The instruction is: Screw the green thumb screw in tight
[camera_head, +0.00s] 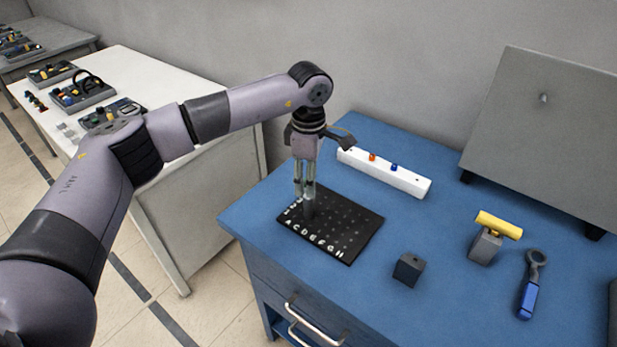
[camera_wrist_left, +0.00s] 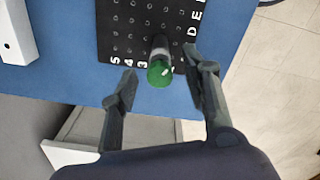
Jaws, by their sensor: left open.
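The green thumb screw (camera_wrist_left: 160,72) shows in the left wrist view as a round green head on top of a grey cylinder (camera_wrist_left: 159,46). It stands on the black lettered board (camera_wrist_left: 120,20), near the edge with the numbers. My left gripper (camera_wrist_left: 158,85) is open, with one finger on each side of the green head and a gap to both. The green head is hidden there by the fingers. My right gripper is not in view.
A grey panel (camera_head: 550,130) stands behind. The table's near edge is close to the board.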

